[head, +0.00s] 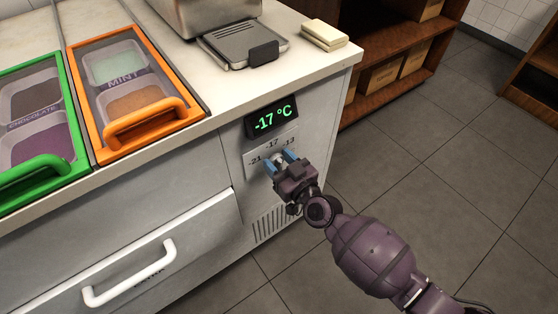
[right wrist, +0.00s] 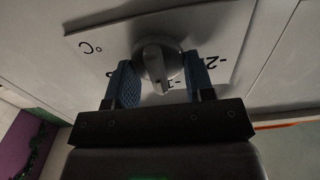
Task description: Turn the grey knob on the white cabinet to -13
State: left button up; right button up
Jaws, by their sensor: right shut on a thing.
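The white cabinet (head: 215,215) carries a dark display (head: 271,120) reading -17 °C in green. Below it is a white dial plate (head: 256,158) marked -21, -17 and -13. My right gripper (head: 279,161) is at this plate and covers most of the grey knob in the head view. In the right wrist view the knob (right wrist: 157,66) sits between the two blue fingers of the gripper (right wrist: 161,76), which is shut on it. The knob's raised grip is nearly upright in that view. My left gripper is not in view.
A vent grille (head: 272,222) lies below the dial. A drawer with a white handle (head: 130,275) is to the left. The floor at right is clear.

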jog(key=shift+f+m, duration=0.1)
jog(key=shift+m, duration=0.2)
jog(key=m, duration=0.4)
jog(key=m+b, duration=0.1)
jog(key=shift+w+d+f+m, duration=0.15)
jog(key=shift+d+m, duration=0.1)
jog(key=shift+m, duration=0.15)
jog(key=m, duration=0.2)
jog(key=m+b, duration=0.1)
jog(key=m, duration=0.2)
jog(key=shift+w+d+f, duration=0.1)
jog(key=shift+d+f, duration=0.05)
jog(key=shift+m, duration=0.3)
jog(key=o, duration=0.9)
jog(key=v, duration=1)
jog(key=shift+s+d+p, duration=0.2)
jog(key=shift+s+p, duration=0.15)
jog(key=shift+p, duration=0.05)
